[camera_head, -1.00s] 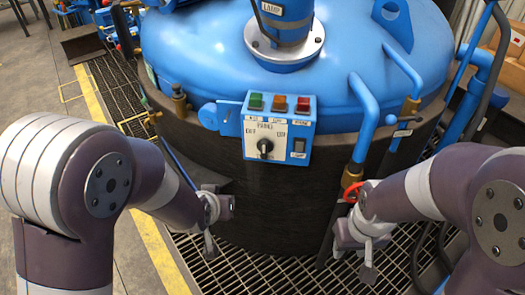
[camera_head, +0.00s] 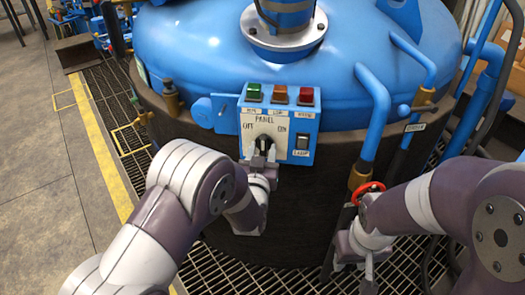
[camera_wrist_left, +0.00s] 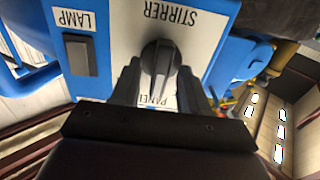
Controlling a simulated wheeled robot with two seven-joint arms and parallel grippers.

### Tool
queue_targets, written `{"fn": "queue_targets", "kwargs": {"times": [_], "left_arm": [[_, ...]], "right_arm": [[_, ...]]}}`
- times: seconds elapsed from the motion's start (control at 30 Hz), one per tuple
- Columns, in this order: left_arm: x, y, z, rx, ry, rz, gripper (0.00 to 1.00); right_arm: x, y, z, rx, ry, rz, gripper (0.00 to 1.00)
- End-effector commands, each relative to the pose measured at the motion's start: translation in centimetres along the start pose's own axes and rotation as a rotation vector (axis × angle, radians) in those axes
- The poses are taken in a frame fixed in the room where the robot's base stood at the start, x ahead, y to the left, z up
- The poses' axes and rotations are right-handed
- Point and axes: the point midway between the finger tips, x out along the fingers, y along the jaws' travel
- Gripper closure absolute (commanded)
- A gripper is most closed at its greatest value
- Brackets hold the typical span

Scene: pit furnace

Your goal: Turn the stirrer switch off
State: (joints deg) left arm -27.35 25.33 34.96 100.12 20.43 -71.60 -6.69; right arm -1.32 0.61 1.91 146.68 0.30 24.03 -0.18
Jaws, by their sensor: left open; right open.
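The stirrer switch is a dark rotary knob (camera_wrist_left: 160,57) on the white plate of the blue control panel (camera_head: 301,122), with OFF lettered on the left and ON on the right. In the left wrist view it shows upside down, under the word STIRRER. My left gripper (camera_head: 265,150) is at the knob in the head view and hides most of it. In the wrist view the fingers (camera_wrist_left: 161,82) stand open on either side of the knob; I cannot tell if they touch it. My right gripper (camera_head: 364,272) hangs open and empty, low at the right.
A lamp rocker switch (camera_wrist_left: 80,55) sits beside the knob. A red valve wheel (camera_head: 369,192) and blue pipes (camera_head: 378,110) stand to the right. Floor grating (camera_head: 240,265) lies below the furnace.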

Motion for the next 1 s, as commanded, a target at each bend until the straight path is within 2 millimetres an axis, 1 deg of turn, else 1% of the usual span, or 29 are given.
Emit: {"fn": "queue_targets", "kwargs": {"times": [0.1,0.3,0.33,0.37,0.4,0.47,0.77,1.0], "left_arm": [[0.6,0.0,0.0,0.001,0.000,0.000,0.55],[0.7,0.0,0.0,0.001,-0.001,0.000,0.55],[0.6,0.0,0.0,0.001,-0.001,0.000,0.59],[0.6,0.0,0.0,0.001,-0.001,0.000,0.68],[0.6,0.0,0.0,0.001,-0.001,0.000,0.81],[0.6,0.0,0.0,0.001,-0.001,0.000,1.00],[0.6,0.0,0.1,-0.017,-0.001,0.000,1.00],[0.6,-0.1,0.3,-0.128,-0.001,0.000,1.00]], "right_arm": [[0.0,0.0,0.0,0.000,0.000,0.000,0.57],[0.0,0.0,0.0,0.000,0.000,0.000,0.57],[0.0,0.0,0.0,0.000,0.000,0.000,0.57],[0.0,0.0,0.0,0.000,0.000,0.000,0.57],[0.0,0.0,0.0,0.000,0.000,0.000,0.57],[0.0,0.0,0.0,0.000,0.000,0.000,0.57],[0.2,0.0,0.0,0.000,0.000,0.000,0.57],[1.4,0.0,0.2,0.000,0.000,0.000,0.57]]}}
